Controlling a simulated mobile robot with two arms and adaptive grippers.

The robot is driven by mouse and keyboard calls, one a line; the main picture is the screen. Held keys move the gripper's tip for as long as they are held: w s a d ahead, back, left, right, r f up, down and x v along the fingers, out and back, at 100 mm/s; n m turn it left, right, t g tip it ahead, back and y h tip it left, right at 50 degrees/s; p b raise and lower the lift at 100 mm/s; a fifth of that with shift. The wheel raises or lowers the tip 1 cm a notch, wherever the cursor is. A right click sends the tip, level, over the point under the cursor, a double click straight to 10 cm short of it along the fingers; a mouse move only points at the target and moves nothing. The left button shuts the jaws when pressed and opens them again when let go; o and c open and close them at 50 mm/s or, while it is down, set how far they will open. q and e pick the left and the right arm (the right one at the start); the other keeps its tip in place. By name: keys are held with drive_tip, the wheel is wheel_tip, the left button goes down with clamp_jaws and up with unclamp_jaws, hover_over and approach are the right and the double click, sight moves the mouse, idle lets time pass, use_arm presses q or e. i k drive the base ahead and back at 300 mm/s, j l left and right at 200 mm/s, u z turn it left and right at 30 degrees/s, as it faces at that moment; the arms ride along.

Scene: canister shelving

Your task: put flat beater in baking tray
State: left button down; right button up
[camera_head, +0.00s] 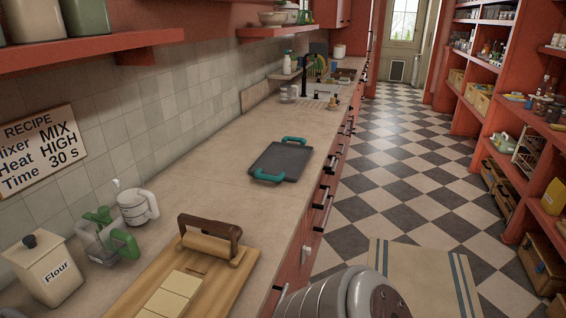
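The baking tray (281,161) is dark grey with teal handles at its near and far ends. It lies flat and looks empty on the beige countertop, near the front edge at mid picture. I cannot make out a flat beater anywhere in this view. Neither of my grippers shows.
A flour canister (45,270), a clear green-handled jug (101,240) and a white cup (138,207) stand left. Counter around the tray (225,150) is clear.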

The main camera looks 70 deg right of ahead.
sight(278, 164)
drive_tip(key=z, duration=0.15)
drive_tip(key=l+z, duration=0.5)
drive_tip(key=l, duration=0.15)
drive_tip(key=l+z, duration=0.5)
drive_tip(key=l, duration=0.15)
drive_tip(key=i+l, duration=0.1)
drive_tip(key=l, duration=0.3)
drive_tip(key=i+l, duration=0.1)
drive_tip(key=l, duration=0.35)
drive_tip(key=i+l+z, duration=0.1)
drive_tip(key=l, duration=0.3)
drive_tip(key=i+l, duration=0.15)
drive_tip(key=l, duration=0.3)
